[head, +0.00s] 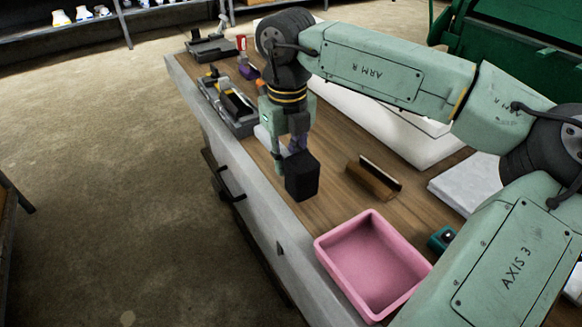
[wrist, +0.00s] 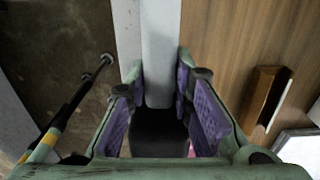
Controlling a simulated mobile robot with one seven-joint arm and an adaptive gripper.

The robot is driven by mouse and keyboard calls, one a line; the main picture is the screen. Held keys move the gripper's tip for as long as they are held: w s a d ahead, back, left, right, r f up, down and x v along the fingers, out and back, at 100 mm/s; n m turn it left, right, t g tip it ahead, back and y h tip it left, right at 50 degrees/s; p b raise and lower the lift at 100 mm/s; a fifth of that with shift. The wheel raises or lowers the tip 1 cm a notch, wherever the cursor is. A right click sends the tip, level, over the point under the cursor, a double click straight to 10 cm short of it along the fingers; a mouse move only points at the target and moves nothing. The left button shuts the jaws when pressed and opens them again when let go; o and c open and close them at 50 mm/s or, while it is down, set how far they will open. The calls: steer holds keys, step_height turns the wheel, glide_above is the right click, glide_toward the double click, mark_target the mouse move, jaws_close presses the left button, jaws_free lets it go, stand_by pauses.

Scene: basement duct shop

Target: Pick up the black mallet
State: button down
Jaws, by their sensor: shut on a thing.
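The black mallet (head: 302,177) shows in the head view as a dark block at the tip of my gripper (head: 291,146), over the bench near its front edge. It looks held above the wood; I cannot tell the exact gap. In the wrist view the mallet (wrist: 160,132) is a dark block between the purple finger pads of my gripper (wrist: 158,85). My gripper is shut on it.
A pink tray (head: 350,265) stands on the bench (head: 325,205) in front, empty. A brown angled piece (head: 372,182) lies right of the mallet. A grey tool tray (head: 243,127) with tools is further back. A teal item (head: 441,238) is beside the pink tray.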

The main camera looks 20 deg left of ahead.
steer(key=s+r+b, duration=0.1)
steer(key=s+b, duration=0.2)
steer(key=s, duration=1.1)
steer(key=shift+s+r, duration=0.15)
steer(key=shift+s, duration=0.15)
steer(key=c, duration=2)
jaws_free()
jaws_close()
